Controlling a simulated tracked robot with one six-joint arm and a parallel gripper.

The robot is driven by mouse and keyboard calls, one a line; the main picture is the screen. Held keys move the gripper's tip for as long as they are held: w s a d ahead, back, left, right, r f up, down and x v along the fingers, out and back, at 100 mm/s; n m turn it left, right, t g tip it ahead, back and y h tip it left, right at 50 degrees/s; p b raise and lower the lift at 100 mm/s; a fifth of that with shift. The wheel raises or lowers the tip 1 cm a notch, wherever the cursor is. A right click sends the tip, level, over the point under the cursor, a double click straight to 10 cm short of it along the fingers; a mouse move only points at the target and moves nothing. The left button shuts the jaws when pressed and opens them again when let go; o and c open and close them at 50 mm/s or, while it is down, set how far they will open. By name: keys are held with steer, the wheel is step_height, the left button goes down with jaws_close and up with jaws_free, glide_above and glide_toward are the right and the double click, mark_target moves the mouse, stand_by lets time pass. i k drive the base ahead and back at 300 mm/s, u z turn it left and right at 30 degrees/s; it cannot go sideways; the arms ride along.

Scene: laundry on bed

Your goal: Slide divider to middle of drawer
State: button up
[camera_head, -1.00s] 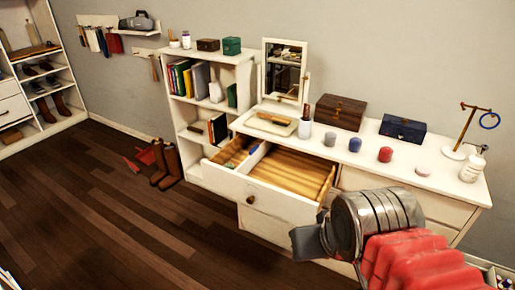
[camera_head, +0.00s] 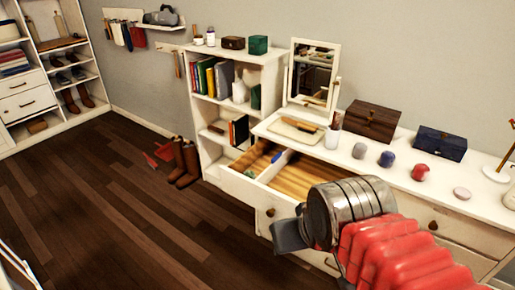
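The open drawer (camera_head: 247,187) juts out from the white dresser at centre, with a wooden slatted floor. A white divider (camera_head: 275,166) stands in it, left of the middle, running front to back. My gripper (camera_head: 290,236) is at the lower centre, in front of the drawer's right part in the picture. It shows as a grey end on a metal wrist with a red ribbed sleeve. Its fingers are seen from behind, so I cannot tell whether they are open or shut. My arm hides the drawer's right part.
A mirror (camera_head: 312,75), a brown box (camera_head: 371,119), a blue box (camera_head: 440,142) and small jars stand on the dresser top (camera_head: 340,154). A bookshelf (camera_head: 235,59) adjoins it on the left. Boots (camera_head: 184,160) stand on the floor. The wood floor at left is clear.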

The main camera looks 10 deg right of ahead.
mark_target(280, 160)
steer(key=u, duration=0.4)
steer(key=i, duration=1.6)
steer(key=z, duration=0.25)
